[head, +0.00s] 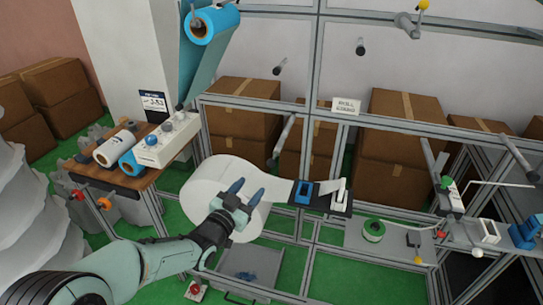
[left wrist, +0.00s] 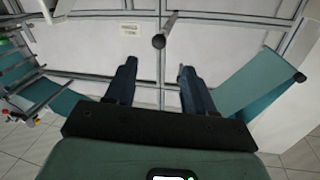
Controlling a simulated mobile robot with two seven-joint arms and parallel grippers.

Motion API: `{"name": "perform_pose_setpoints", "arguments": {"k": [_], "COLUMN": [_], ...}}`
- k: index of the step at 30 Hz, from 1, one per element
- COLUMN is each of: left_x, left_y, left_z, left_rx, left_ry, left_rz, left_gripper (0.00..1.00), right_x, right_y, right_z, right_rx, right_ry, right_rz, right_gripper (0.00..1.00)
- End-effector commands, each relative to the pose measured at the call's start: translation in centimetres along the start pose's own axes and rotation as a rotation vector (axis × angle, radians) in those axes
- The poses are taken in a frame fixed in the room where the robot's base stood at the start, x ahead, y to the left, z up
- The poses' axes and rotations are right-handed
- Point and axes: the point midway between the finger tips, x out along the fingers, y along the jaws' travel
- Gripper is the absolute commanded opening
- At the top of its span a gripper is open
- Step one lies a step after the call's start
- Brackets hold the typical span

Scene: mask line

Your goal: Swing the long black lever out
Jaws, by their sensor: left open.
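I cannot make out for sure which part is the long black lever. My left gripper (head: 247,191) is open and empty, in front of the large white roll (head: 207,190) in the head view. Its two blue-grey fingers point up and away, and nothing is between them. In the left wrist view the open fingers (left wrist: 157,72) show with a dark round-ended rod (left wrist: 159,40) beyond and between them, apart from both. A black plate (head: 325,204) with a blue block and a white lever-like part lies right of the roll. My right gripper is out of view.
Grey frame bars (head: 318,100) cross behind the roll, with a long grey roller (head: 284,137) sticking out. A wooden table (head: 120,178) with rolls stands left. A green spool (head: 373,230) sits on a shelf at right. Cardboard boxes (head: 240,120) stand behind.

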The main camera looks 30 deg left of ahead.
Motion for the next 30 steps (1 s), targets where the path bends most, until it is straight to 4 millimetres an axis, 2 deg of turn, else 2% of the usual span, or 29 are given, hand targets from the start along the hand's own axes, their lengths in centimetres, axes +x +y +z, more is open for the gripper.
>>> {"name": "perform_pose_setpoints", "arguments": {"k": [4, 8, 15, 21, 25, 30], "left_x": [0.6, 2.4, 7.6, 11.2, 12.6, 13.3], "left_y": [0.0, -0.1, 0.0, 0.0, 0.0, -0.1], "left_z": [-0.3, -0.4, -0.5, -0.5, -0.5, -0.4], "left_rx": [0.006, 0.003, 0.001, 0.002, 0.002, 0.004], "left_ry": [0.008, 0.008, 0.008, 0.007, 0.007, 0.007], "left_rz": [0.001, 0.000, 0.001, 0.000, 0.000, -0.001], "left_gripper": [0.54, 0.54, 0.54, 0.54, 0.54, 0.54], "right_x": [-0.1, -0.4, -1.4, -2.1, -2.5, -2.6], "right_y": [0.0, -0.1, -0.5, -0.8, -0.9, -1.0], "right_z": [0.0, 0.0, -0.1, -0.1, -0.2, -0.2], "right_rx": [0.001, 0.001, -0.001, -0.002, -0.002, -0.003], "right_ry": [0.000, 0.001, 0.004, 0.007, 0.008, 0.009], "right_rz": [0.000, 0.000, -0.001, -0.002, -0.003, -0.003], "right_gripper": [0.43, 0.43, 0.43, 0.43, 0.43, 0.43]}}
